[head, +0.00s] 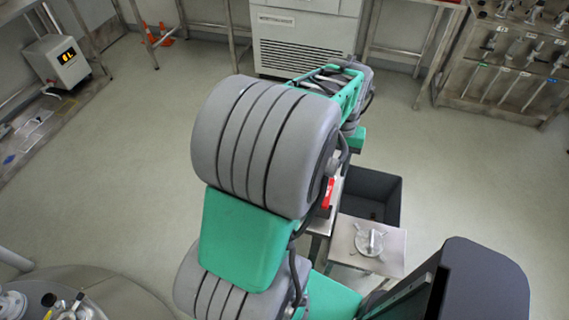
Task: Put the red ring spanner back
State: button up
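A small bright red piece (328,192) shows beside my grey arm joint, just above the metal cart. Most of it is hidden, and I cannot tell whether it is the red ring spanner. A metal tool rack (440,97) stands at the top right, with several long-handled tools hanging on it. Some of its tools have green, blue or white marks; a small reddish mark shows near its upper left. My gripper is not visible; my own green and grey arm covers the middle of the view.
A metal plate (344,262) with a handled fitting (370,242) lies right of my arm, beside a dark open bin (384,184). A white cabinet (300,40) stands at the back. The floor (120,170) between is clear.

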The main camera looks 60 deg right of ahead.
jog(key=w+a+r+n+t+h, duration=0.1)
jog(key=w+a+r+n, duration=0.25)
jog(key=w+a, duration=0.55)
jog(key=w+a+r+n+t+h, duration=0.15)
jog(key=w+a+n, duration=0.4)
jog(key=w, duration=0.85)
jog(key=w+a+r+n, duration=0.1)
jog(key=a+n, duration=0.1)
jog(key=a, duration=0.5)
jog(key=w+a+r+n+t+y, duration=0.1)
jog(key=a+n, duration=0.1)
jog(key=a, duration=0.5)
jog(key=w+a+r+n, duration=0.1)
jog(key=a+n, duration=0.1)
jog(key=a, duration=0.5)
jog(key=shift+w+a+r+n+t+y, duration=0.15)
jog(key=shift+w+r+n+t+y, duration=0.15)
jog(key=shift+w+t+y, duration=0.1)
